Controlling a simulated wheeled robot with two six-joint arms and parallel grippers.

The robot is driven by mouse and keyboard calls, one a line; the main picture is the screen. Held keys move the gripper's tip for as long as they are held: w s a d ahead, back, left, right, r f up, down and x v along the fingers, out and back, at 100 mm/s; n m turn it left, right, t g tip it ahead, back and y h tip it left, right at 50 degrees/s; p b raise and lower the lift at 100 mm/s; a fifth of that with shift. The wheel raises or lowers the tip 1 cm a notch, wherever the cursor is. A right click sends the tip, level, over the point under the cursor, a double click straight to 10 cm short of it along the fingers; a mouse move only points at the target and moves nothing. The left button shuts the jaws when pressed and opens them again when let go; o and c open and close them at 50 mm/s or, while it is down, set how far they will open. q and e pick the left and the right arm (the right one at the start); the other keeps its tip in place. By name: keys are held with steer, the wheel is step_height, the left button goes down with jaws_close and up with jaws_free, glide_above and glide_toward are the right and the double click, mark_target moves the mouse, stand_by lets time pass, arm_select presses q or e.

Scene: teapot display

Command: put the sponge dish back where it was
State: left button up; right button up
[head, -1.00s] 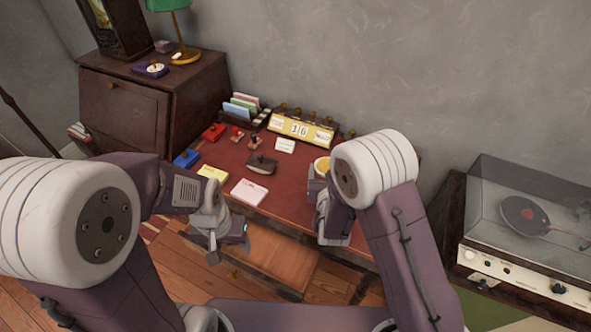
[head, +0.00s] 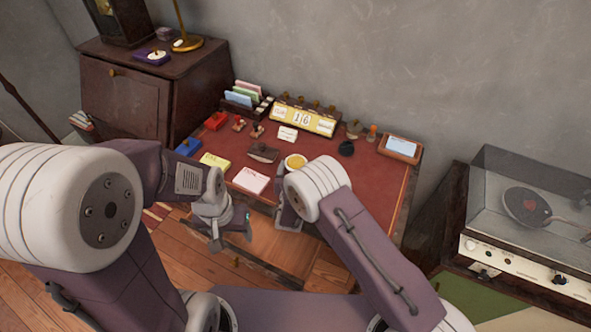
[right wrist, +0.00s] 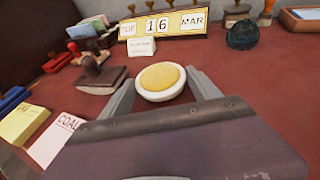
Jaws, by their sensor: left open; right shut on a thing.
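The sponge dish (head: 295,161) is a small round white dish with a yellow sponge in it. It also shows in the right wrist view (right wrist: 162,82), level, between the two fingers. My right gripper (right wrist: 161,92) is shut on it, over the red desk top, in front of the calendar. I cannot tell whether the dish touches the desk. In the head view the right wrist hides the fingers. My left gripper (head: 231,241) is open and empty, low in front of the desk's near edge.
A tray (head: 400,147) is at the right. Bare desk lies right of the dish.

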steer(key=shift+w+f, duration=0.1)
steer(key=shift+f, duration=0.5)
steer(key=shift+f, duration=0.1)
steer(key=o, duration=1.6)
